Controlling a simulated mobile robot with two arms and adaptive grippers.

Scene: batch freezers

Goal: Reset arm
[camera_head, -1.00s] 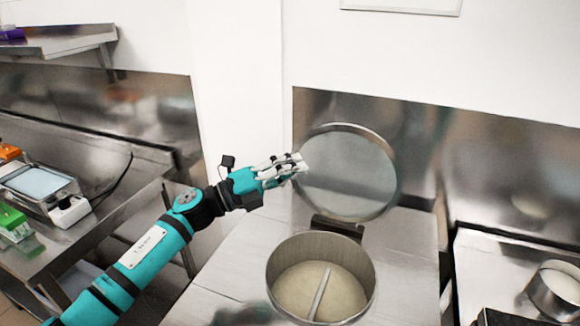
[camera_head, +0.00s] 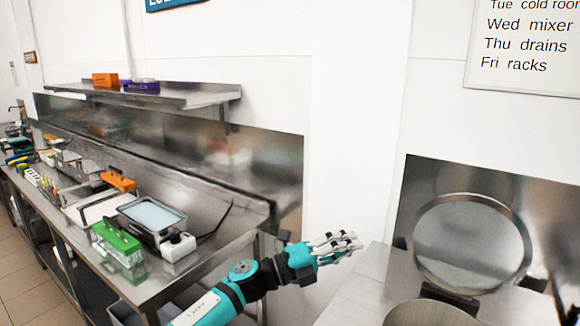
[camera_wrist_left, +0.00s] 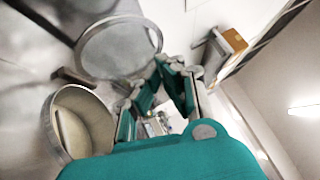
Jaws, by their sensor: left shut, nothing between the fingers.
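My left gripper (camera_head: 345,243) is teal and grey, and it is shut and empty in the head view. It hovers in front of the white wall, left of the round raised lid (camera_head: 472,243) of the batch freezer. Its arm comes up from the bottom of the picture. The freezer's round opening (camera_head: 432,313) is cut off at the bottom edge. In the left wrist view the lid (camera_wrist_left: 118,48) is at the upper left and the round tub (camera_wrist_left: 82,124) with pale contents is at the lower left. My right gripper is not in view.
A wall shelf (camera_head: 186,97) holds orange and purple boxes. A board with writing (camera_head: 527,46) hangs at the upper right.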

